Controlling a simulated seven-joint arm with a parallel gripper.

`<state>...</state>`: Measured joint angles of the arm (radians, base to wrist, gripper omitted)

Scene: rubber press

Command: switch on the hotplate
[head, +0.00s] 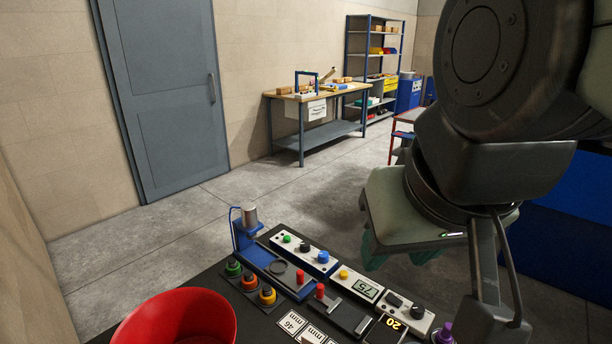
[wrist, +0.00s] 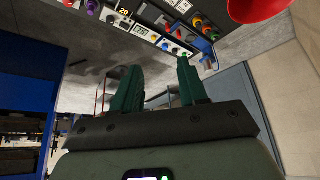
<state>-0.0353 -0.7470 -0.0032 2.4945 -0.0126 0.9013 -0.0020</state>
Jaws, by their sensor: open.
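A long pale control panel (head: 330,267) lies along the far side of the black bench. It carries a green button (head: 287,238), a black knob (head: 304,247), a blue button (head: 323,256), a yellow button (head: 343,273), a "75" display (head: 366,287) and further black controls (head: 394,299). I cannot tell which part is the hotplate or its switch. A dark flat unit with a red knob (head: 320,291) lies in front. My gripper (head: 400,258) is open and empty, above and beyond the panel's right part. The wrist view shows its green fingers (wrist: 157,72) apart.
A blue press with a metal cylinder (head: 250,217) stands at the bench's far left. Green, orange and yellow knobs (head: 249,281) and a red bowl (head: 178,318) are nearer. Number cards (head: 292,322), a "20" display (head: 390,325) and a purple-topped item (head: 444,332) sit at the front.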

